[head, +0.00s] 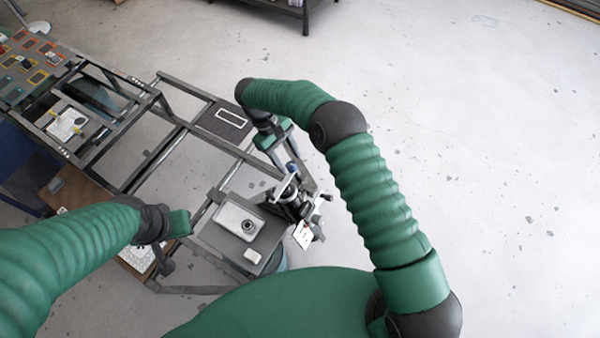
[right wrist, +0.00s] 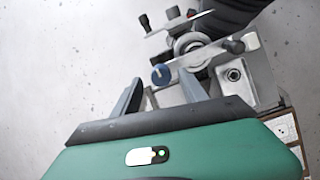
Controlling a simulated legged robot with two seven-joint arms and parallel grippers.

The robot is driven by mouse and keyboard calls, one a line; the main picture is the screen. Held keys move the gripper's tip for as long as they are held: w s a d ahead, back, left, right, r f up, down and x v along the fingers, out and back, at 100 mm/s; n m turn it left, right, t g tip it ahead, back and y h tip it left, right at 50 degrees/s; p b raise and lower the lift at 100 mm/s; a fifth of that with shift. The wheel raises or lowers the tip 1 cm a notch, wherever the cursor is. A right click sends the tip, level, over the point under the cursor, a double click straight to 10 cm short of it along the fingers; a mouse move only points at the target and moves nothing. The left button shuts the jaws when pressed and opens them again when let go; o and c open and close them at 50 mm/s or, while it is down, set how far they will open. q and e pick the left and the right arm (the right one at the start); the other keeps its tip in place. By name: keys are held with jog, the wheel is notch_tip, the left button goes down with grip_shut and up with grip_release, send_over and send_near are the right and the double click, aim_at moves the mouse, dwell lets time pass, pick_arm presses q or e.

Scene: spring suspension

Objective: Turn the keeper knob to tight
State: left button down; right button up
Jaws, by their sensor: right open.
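A blue round knob (right wrist: 160,75), which looks like the keeper knob, sits on a thin stem at the metal fixture (right wrist: 230,75) in the right wrist view. In the head view the blue knob (head: 292,168) stands at the top of the fixture (head: 293,200). My right gripper (right wrist: 160,80) is open, with a finger on each side of the knob in the wrist view; no contact shows, and depth is unclear. In the head view my right gripper (head: 276,150) is just above and left of the knob. My left gripper (head: 178,223) is near the bench's left side, its fingers unclear.
The fixture has black-knobbed handles and a white card (head: 303,235). Beside it are a pale tray (head: 226,215) with a round dark part and a small white block (head: 252,256). A dark pad (head: 218,130) lies farther back. Open frame bars run left; floor is clear right.

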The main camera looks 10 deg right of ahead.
jog(key=shift+s+a+f+b, duration=0.15)
jog(key=shift+s+f, duration=0.1)
jog(key=shift+f, duration=0.15)
jog(key=shift+s+a+f+b, duration=0.1)
jog(key=shift+s+f+b, duration=0.1)
jog(key=shift+f, duration=0.2)
jog(key=shift+w+d+f, duration=0.1)
jog(key=shift+d, duration=0.35)
jog(key=shift+w+d, duration=0.1)
jog(key=shift+d, duration=0.2)
jog(key=c, duration=0.4)
jog(key=shift+a, duration=0.1)
jog(key=c, duration=0.5)
jog(key=shift+a, duration=0.25)
grip_shut()
